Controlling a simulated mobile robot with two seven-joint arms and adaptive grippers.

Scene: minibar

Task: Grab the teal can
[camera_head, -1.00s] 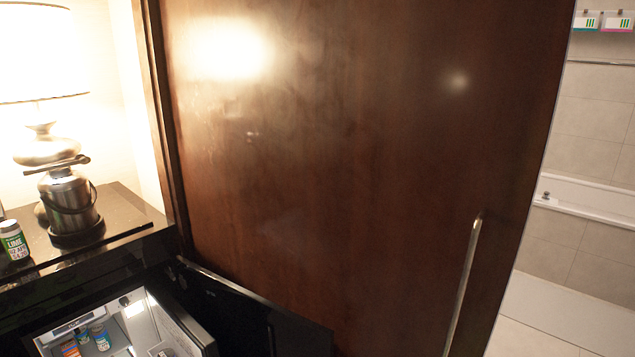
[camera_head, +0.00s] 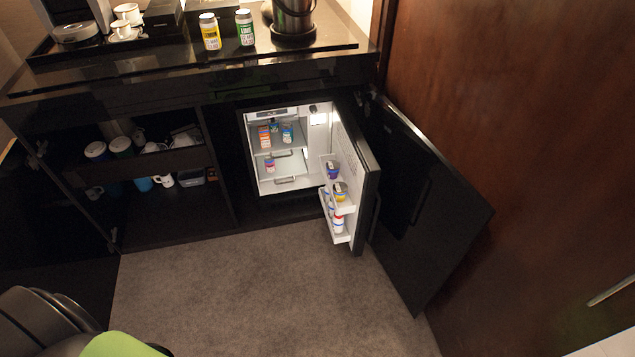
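The small fridge (camera_head: 251,160) stands open in the cabinet, lit inside. A small blue-teal can (camera_head: 287,134) stands on its upper shelf, at the right of a small group. It looks like the teal can, though its colour is hard to tell at this size. An orange can (camera_head: 264,137) stands to its left, and a darker blue can (camera_head: 273,126) stands behind, between them. A red and blue can (camera_head: 269,165) stands on the shelf below. Neither of my grippers is in view.
The fridge door (camera_head: 365,185) with filled racks and a black cabinet door (camera_head: 430,210) swing out to the right. Yellow (camera_head: 210,33) and green (camera_head: 245,28) bottles stand on the counter. Cups fill the left shelves. The carpet (camera_head: 250,290) in front is clear.

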